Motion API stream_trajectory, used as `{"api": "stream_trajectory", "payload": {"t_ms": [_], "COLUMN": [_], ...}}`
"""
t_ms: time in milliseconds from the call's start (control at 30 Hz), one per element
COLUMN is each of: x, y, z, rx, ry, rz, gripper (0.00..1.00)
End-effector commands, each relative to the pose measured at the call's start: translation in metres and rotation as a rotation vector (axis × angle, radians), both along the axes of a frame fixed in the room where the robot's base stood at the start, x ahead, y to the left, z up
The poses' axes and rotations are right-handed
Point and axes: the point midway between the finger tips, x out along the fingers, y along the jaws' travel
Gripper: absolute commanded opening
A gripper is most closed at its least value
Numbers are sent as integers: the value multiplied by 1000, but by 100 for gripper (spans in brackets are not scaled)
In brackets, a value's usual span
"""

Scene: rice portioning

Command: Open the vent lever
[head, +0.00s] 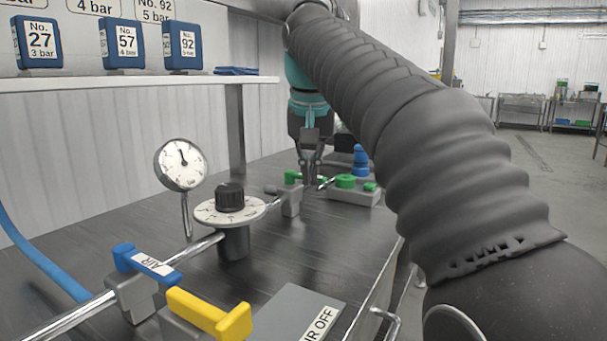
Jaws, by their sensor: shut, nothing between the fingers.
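My gripper (311,182) points down over the bench at the far end of the pipe, its fingers together. It is right beside a small green lever (293,177) on a grey block (291,202); I cannot tell whether it touches it. No lever carries a readable vent label. A blue lever (147,263) marked AIR sits on the pipe at the near left. A yellow lever (209,313) lies on a block in front of it.
A black knob (230,198) on a white dial and a round gauge (181,165) stand mid-bench. A grey block with green and blue parts (353,192) lies right of my gripper. Blue numbered blocks (122,43) line the shelf. A grey plate (298,313) lies at the front edge.

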Motion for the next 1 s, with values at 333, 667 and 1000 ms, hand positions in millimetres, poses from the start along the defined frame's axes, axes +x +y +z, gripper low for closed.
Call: {"api": "stream_trajectory", "payload": {"t_ms": [333,667,1000], "x": [2,18,19], "y": [-1,-12,-12], "z": [1,1,0], "rx": [0,0,0], "ry": [0,0,1], "rz": [0,0,0], "gripper": [0,0,0]}}
